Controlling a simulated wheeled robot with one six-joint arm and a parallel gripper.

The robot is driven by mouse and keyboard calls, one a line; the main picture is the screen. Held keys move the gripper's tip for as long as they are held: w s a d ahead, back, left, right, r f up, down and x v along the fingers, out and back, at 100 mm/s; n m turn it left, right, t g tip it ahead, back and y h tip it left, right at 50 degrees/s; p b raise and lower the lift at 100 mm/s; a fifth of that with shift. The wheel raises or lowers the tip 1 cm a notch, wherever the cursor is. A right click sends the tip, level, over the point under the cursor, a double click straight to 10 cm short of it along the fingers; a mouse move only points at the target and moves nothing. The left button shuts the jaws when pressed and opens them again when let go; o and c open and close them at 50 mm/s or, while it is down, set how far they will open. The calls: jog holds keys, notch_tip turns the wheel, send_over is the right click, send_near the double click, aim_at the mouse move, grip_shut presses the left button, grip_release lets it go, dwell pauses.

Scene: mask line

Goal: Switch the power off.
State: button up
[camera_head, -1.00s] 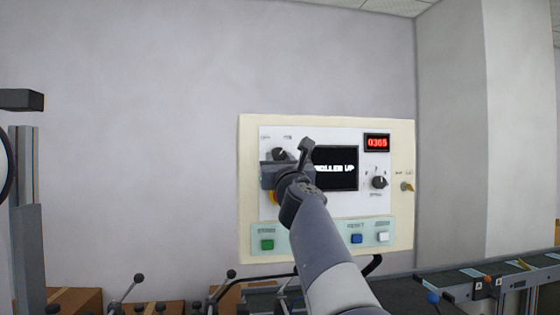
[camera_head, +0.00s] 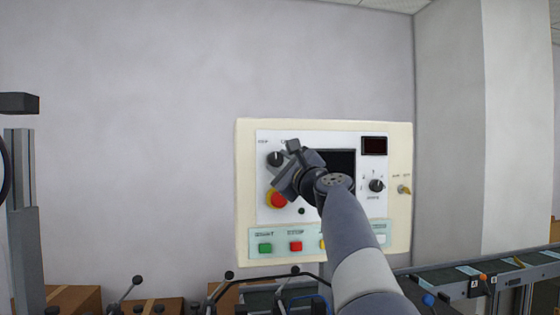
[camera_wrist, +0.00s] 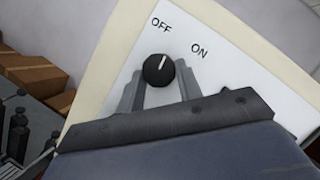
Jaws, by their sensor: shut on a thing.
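The black power knob (camera_wrist: 156,74) sits on the white panel face, with OFF printed above it and ON to its upper right in the wrist view. The panel's screen (camera_head: 345,158) and counter display (camera_head: 374,146) are dark. My arm hides part of the screen and the lower panel.
A red emergency button (camera_head: 278,200) on yellow lies just below my gripper. Green (camera_head: 265,247) and red (camera_head: 295,246) buttons line the lower strip. A selector knob (camera_head: 376,186) and a key switch (camera_head: 404,189) are at the right. A conveyor (camera_head: 470,277) runs below right.

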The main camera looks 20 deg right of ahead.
jog(key=n, duration=0.1)
jog(key=n+g+y+p, duration=0.1)
jog(key=n, duration=0.1)
jog(key=shift+d+r, duration=0.1)
jog(key=shift+r, duration=0.15)
jog(key=shift+n+g+p, duration=0.55)
jog(key=shift+n+g, duration=0.15)
jog(key=shift+n, duration=1.3)
jog(key=o, duration=1)
jog(key=shift+s, duration=0.1)
